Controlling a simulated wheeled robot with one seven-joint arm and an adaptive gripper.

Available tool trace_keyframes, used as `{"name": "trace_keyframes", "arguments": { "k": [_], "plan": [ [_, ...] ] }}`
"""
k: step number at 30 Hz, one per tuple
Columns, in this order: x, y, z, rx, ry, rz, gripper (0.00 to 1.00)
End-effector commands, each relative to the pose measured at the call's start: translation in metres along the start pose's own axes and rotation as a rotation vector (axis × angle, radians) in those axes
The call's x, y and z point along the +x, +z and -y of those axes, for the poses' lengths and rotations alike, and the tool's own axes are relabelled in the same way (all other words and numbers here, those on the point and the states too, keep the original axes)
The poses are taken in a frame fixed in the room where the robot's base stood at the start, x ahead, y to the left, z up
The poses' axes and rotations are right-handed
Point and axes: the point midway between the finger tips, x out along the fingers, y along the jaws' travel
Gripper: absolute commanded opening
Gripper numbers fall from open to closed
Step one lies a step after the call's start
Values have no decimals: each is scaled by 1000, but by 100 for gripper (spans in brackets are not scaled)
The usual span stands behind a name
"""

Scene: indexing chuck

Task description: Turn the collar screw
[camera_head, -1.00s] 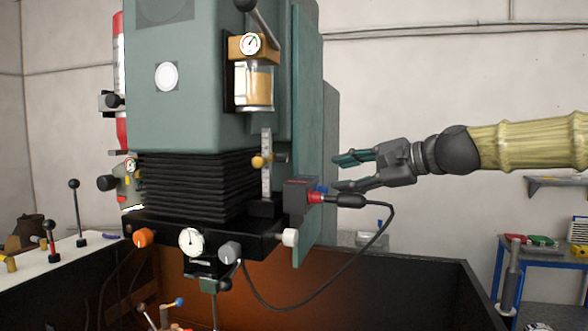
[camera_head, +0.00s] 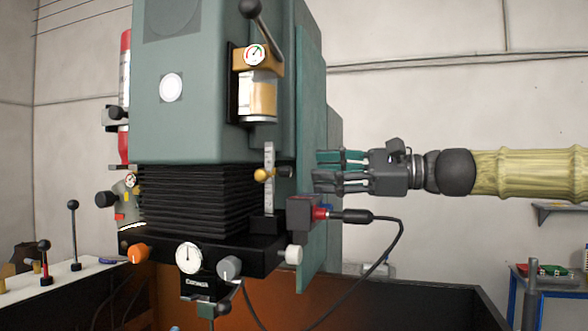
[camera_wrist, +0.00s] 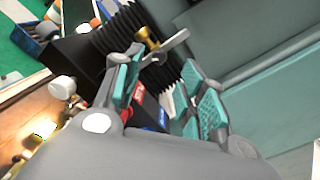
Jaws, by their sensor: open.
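A brass knob (camera_head: 261,175) sits on a collar on the upright scale (camera_head: 269,200) of the green machine head. A dark rod sticks out at its right. The wrist view shows a brass knob (camera_wrist: 147,37) with a grey bar (camera_wrist: 166,48) beyond the fingertips. A dark box (camera_head: 300,212) with a red plug collar (camera_head: 320,213) sits lower right of the scale. I cannot tell for sure which part is the collar screw. My gripper (camera_head: 320,169) is open and empty, level with the brass knob and to its right, apart from it. It also shows in the wrist view (camera_wrist: 163,75).
The green machine head (camera_head: 190,110) and black bellows (camera_head: 195,200) stand at left. A cable (camera_head: 385,265) hangs from the plug below my gripper. A lever (camera_head: 265,30) and oil cup (camera_head: 258,97) are above. A blue bench (camera_head: 560,292) stands at right.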

Motion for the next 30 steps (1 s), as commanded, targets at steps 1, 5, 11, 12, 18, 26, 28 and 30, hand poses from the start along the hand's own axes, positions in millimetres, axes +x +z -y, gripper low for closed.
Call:
{"name": "trace_keyframes", "arguments": {
  "k": [1, 5, 11, 12, 18, 26, 28, 30],
  "plan": [
    [10, 0, 0, 3, 3, 0, 41],
    [30, 0, 0, 2, 4, 0, 41],
    [54, 0, 0, 1, 3, 1, 41],
    [57, 0, 0, 1, 3, 1, 41],
    [65, 0, -1, 1, 3, 1, 41],
    [66, 0, -1, 0, 2, 1, 39],
    [66, 0, -1, 0, 2, 1, 26],
    [65, 0, -1, 0, 2, 1, 13]
  ]
}}
